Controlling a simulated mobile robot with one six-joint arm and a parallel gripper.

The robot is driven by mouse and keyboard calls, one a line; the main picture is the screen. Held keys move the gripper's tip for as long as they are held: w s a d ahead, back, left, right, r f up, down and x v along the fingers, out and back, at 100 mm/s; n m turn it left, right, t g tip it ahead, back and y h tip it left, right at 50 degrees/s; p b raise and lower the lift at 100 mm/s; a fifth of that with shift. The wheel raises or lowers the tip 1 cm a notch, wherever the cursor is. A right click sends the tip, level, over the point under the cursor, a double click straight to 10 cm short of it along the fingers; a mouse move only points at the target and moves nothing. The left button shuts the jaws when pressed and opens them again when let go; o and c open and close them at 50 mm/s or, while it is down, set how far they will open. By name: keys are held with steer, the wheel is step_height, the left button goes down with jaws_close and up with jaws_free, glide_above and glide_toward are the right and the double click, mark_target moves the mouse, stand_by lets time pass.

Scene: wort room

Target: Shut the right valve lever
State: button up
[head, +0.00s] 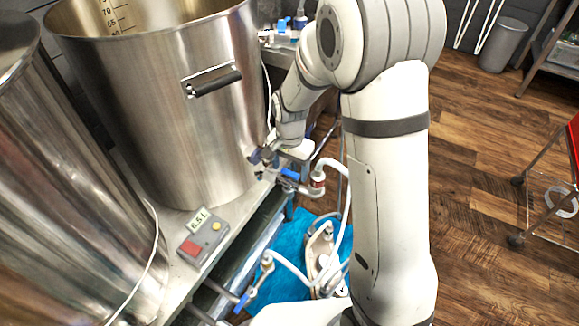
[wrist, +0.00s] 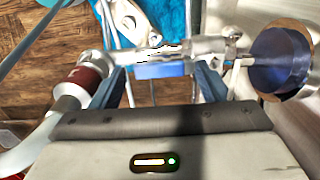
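The right valve has a blue lever (wrist: 160,71) that lies about in line with its metal pipe (wrist: 190,48) in the wrist view. In the head view this lever (head: 290,174) is at the foot of the large kettle (head: 165,110), partly hidden by my gripper. My gripper (wrist: 160,68) is open, with one dark finger on each side of the lever and gaps showing between. In the head view my gripper (head: 280,160) is close to the kettle wall. Another valve with a blue lever (head: 244,298) is lower left.
A red-collared fitting (wrist: 82,80) with a white hose (wrist: 30,148) is left of my gripper in the wrist view. A pump (head: 322,250) stands on a blue cloth (head: 262,262). A control box (head: 203,238) sits on the bench. The floor (head: 475,130) at right is partly free.

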steer(key=c, duration=1.2)
steer(key=shift+c, duration=0.2)
